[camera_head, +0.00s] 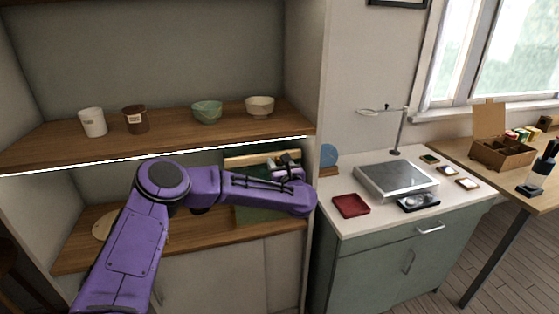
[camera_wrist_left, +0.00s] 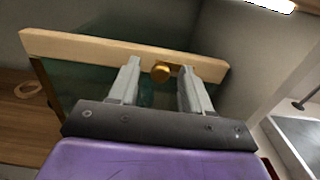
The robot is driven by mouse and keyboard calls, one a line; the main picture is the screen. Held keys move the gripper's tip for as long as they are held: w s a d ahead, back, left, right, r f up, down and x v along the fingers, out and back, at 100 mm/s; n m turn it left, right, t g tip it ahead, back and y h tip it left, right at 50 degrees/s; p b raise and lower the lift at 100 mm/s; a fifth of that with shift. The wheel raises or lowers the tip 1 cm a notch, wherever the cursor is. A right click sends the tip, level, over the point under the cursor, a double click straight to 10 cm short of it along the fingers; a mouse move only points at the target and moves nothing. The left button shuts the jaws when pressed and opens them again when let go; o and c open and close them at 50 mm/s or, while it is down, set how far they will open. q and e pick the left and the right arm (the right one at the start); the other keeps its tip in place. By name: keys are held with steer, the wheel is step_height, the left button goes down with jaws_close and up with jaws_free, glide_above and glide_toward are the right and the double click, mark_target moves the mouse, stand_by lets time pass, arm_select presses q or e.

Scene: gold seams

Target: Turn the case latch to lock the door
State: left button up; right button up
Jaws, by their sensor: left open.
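The case (camera_head: 262,158) stands on the lower shelf in the head view, with a pale wooden top edge and a dark green glassy front, partly hidden behind my purple left arm. In the left wrist view the pale wooden rail (camera_wrist_left: 90,47) of the case crosses the picture. My left gripper (camera_wrist_left: 158,75) is open, with one finger on each side of the latch and a gap on both sides. In the head view my left gripper (camera_head: 287,164) is at the case's upper part; the latch cannot be made out there.
Two cups (camera_head: 93,122) and two bowls (camera_head: 207,111) stand on the shelf (camera_head: 60,146) above my arm. The cabinet's side wall (camera_head: 306,80) is close right of the gripper. A counter (camera_head: 345,228) with a red tray (camera_head: 351,205) and a scale-like box (camera_head: 396,181) lies beyond.

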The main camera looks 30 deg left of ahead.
arm_select(q)
steer(key=shift+w+a, duration=0.1)
jaws_close()
